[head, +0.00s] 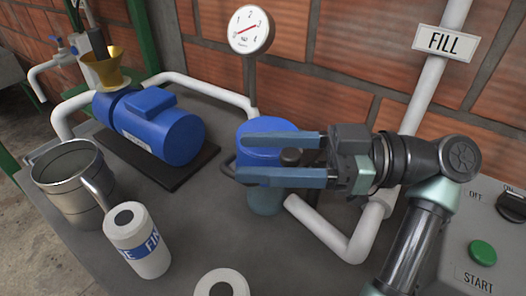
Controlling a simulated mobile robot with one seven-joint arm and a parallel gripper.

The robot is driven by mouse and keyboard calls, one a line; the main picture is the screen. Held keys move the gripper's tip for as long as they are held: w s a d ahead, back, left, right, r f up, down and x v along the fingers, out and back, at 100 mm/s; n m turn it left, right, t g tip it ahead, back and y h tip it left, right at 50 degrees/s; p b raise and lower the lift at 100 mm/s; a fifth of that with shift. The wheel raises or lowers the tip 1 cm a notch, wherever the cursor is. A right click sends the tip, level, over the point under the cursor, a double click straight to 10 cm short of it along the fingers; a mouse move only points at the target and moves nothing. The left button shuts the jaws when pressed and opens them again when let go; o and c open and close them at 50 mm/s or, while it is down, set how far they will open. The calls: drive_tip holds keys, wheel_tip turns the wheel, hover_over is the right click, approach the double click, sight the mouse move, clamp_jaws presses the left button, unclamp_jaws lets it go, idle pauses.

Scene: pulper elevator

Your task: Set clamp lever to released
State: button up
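The blue-topped housing (258,128) stands on the grey bench at the picture's middle, below the gauge, with a clear bowl (265,201) under it. A dark round knob (291,157) shows between my fingers; it may be the end of the clamp lever. A thin dark curved piece (228,167) shows at the housing's left side. I cannot tell whether it belongs to the lever or which position the lever is in. My gripper (239,157) reaches in from the right, its two blue-grey fingers apart above and below the knob and in front of the housing. The fingers partly hide the housing.
A blue motor pump (158,128) with a yellow funnel (106,68) stands at the left. A metal bucket (70,183), a labelled filter roll (137,242) and another roll (222,284) are in front. White pipes (338,235) run right. A control panel with a green START button (483,252) is at lower right.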

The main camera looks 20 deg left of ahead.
wheel_tip(320, 180, up, 10)
drive_tip(key=p, duration=0.1)
drive_tip(key=shift+p, duration=0.35)
idle(0.3)
